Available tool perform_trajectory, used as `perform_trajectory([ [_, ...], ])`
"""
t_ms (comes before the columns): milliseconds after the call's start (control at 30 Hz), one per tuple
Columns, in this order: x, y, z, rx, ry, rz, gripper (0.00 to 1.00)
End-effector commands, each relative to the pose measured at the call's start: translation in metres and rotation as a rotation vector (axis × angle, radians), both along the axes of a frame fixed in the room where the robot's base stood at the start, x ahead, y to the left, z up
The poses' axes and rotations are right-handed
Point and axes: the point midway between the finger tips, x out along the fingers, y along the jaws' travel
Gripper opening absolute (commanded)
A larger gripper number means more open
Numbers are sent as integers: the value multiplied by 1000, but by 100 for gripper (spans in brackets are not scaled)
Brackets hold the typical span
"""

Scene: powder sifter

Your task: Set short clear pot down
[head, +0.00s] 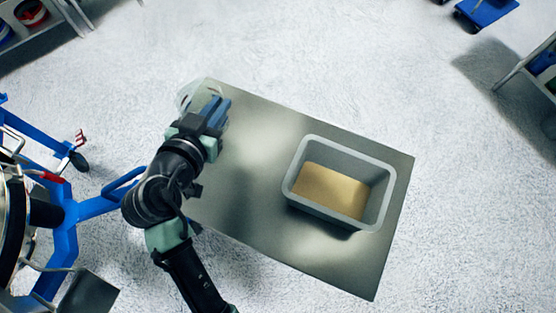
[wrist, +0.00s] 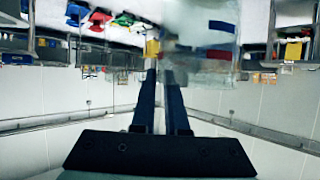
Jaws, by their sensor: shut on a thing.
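The short clear pot (head: 186,93) is see-through and pale. In the head view it shows at the far left corner of the metal table (head: 255,130), partly hidden behind my gripper (head: 218,110). My gripper's blue fingers are shut on the pot. In the wrist view the pot (wrist: 200,45) is a blurred clear shape at the tips of my gripper (wrist: 165,72). I cannot tell whether the pot touches the table or hangs above it.
A grey bin (head: 378,205) with tan powder (head: 330,190) stands on the table's right half. The table between gripper and bin is clear. A blue wheeled frame (head: 68,215) stands at the left. Shelves (head: 540,65) show at the right edge.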

Motion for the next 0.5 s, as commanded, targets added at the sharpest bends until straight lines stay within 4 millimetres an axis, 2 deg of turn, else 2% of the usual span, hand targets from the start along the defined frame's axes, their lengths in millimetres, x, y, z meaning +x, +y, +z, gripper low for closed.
perform_trajectory([
  [267, 3, 0, 7, 1, 4, -40, 0],
  [500, 2, 0, -34, -2, 9, -38, 0],
])
